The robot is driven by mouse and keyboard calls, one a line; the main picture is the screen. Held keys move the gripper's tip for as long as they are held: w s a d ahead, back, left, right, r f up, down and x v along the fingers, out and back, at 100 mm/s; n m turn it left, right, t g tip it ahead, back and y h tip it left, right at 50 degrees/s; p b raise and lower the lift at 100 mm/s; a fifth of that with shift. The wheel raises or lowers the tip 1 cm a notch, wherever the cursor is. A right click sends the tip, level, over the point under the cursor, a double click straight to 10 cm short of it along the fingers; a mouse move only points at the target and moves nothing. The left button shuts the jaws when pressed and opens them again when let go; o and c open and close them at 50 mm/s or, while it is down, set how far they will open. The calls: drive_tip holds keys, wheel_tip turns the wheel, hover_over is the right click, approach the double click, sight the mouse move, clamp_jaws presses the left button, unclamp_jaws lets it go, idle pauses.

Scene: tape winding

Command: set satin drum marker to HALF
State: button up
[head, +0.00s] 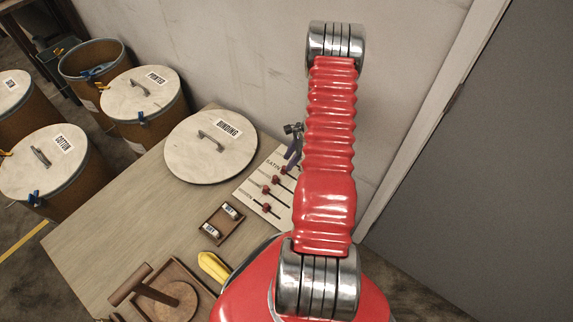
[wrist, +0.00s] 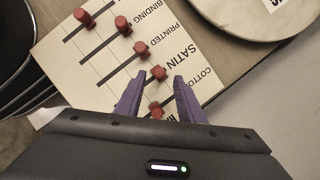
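The marker board shows in the wrist view (wrist: 100,72) and the head view (head: 262,203), with dark slots and red markers. The red marker (wrist: 158,73) in line with the SATIN label sits near that label's end of its slot. My gripper (wrist: 159,77) has its two purple fingers spread, one on each side of this marker in the picture; I cannot tell whether they touch it. Another red marker (wrist: 156,110), in line with COTTON, shows lower between the fingers. My gripper also shows small beyond my arm in the head view (head: 292,150).
Neighbouring red markers stand in the PRINTED (wrist: 141,48) and BINDING (wrist: 122,25) rows. A round lid marked BINDING (head: 210,150) lies beside the board. A small tray (head: 221,222), a yellow item (head: 213,267) and a wooden tool (head: 140,287) lie on the table (head: 100,235).

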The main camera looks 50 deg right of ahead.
drive_tip(key=shift+x, duration=1.95)
clamp_jaws()
